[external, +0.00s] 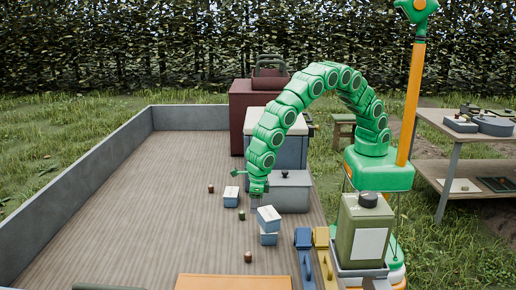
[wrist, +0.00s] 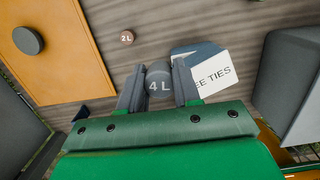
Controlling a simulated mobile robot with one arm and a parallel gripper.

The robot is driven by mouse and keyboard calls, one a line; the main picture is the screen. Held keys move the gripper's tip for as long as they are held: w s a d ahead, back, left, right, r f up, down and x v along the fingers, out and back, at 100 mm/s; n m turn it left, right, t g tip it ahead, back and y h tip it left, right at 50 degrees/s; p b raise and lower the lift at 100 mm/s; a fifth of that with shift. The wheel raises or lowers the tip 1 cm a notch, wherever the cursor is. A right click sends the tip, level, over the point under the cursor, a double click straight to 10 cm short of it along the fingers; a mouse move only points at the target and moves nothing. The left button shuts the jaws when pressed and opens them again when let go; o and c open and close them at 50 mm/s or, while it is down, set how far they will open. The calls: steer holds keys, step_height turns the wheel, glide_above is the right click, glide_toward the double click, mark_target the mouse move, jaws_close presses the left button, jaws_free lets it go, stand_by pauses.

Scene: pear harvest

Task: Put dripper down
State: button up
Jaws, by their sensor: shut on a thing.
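My gripper (wrist: 158,88) is shut on a grey round dripper marked "4 L" (wrist: 159,84), seen from above between the two dark fingers. In the external view my gripper (external: 257,202) points down low over the truck bed, beside a stack of two blue-and-white boxes (external: 268,216). The held dripper is too small to make out there, and I cannot tell whether it touches the bed. A brown dripper marked "2 L" (wrist: 127,37) lies apart on the boards. Small brown drippers also show on the bed in the external view (external: 248,257).
A grey bin (external: 291,193) stands right of my gripper, and another blue-and-white box (external: 231,195) at left. An orange board (wrist: 60,45) lies at upper left. The left bed is clear.

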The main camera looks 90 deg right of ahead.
steer(key=w+d+r+m, duration=0.2)
steer(key=d+r, duration=0.4)
steer(key=d, duration=0.6)
steer(key=w+d+r+m, duration=0.25)
steer(key=d+r, duration=0.45)
steer(key=d, duration=0.5)
steer(key=w+d+r+m, duration=0.25)
steer(key=d+r, duration=0.35)
steer(key=d, duration=0.6)
steer(key=s+d+r+m, duration=0.2)
steer(key=s+d+r, duration=0.3)
steer(key=d, duration=0.6)
steer(key=s+d+r+m+h, duration=0.1)
steer(key=s+d+r, duration=0.2)
steer(key=s+d, duration=0.65)
steer(key=s+d+r+m, duration=0.2)
steer(key=s+d+r, duration=0.3)
steer(key=d, duration=0.7)
glide_above(257, 111)
steer(key=s, duration=0.1)
steer(key=shift+g, duration=0.3)
steer(key=f, duration=0.9)
steer(key=shift+a, duration=0.3)
steer(key=shift+w+d+f, duration=0.3)
steer(key=shift+w+f, duration=0.3)
steer(key=shift+f, duration=1.65)
steer(key=shift+f, duration=0.1)
